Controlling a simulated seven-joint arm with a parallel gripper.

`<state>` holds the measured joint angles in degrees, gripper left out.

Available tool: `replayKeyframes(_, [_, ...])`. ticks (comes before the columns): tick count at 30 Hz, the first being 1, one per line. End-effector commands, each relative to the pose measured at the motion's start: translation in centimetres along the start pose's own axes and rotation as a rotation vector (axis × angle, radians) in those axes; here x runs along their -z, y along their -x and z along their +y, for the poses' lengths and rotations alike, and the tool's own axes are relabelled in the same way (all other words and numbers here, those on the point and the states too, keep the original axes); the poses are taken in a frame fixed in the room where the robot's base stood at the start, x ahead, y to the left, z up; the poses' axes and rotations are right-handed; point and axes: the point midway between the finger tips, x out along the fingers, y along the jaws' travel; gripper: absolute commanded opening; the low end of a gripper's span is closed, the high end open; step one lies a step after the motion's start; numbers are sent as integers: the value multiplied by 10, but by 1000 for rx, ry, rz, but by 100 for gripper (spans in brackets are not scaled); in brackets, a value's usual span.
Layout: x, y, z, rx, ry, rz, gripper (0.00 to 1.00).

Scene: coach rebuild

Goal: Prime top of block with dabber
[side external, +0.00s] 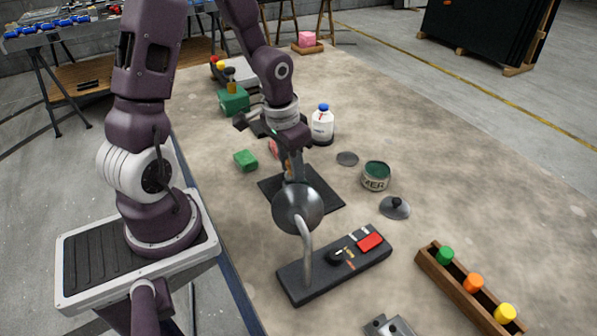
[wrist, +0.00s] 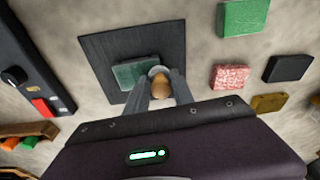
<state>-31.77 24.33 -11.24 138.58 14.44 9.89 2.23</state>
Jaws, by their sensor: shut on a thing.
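My gripper (wrist: 160,90) is shut on the dabber, whose tan rounded handle (wrist: 161,88) shows between the fingers, with a pale round part beyond it. A dark grey-green block (wrist: 131,72) lies on the black square mat (wrist: 98,47), just beyond the fingertips. The dabber is over or beside the block's near right edge; I cannot tell whether they touch. In the side view my gripper (side external: 290,166) is above the mat (side external: 328,196), and a round metal lamp shade hides the block. An open primer can (side external: 376,177) with dark green inside stands right of the mat.
The lamp (side external: 297,208) rises from a black control box (side external: 345,268) in front. A wooden rack (side external: 462,292) of coloured pegs sits front right.

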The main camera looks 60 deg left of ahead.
Motion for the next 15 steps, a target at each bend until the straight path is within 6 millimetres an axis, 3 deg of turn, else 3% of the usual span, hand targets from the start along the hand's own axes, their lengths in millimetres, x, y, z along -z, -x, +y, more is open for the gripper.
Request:
replayKeyframes(3, [1,3,-5,0,1,1,0])
replayKeyframes(6, [4,26,-6,3,1,6,0])
replayKeyframes(15, [7,51,-5,3,-1,2,0])
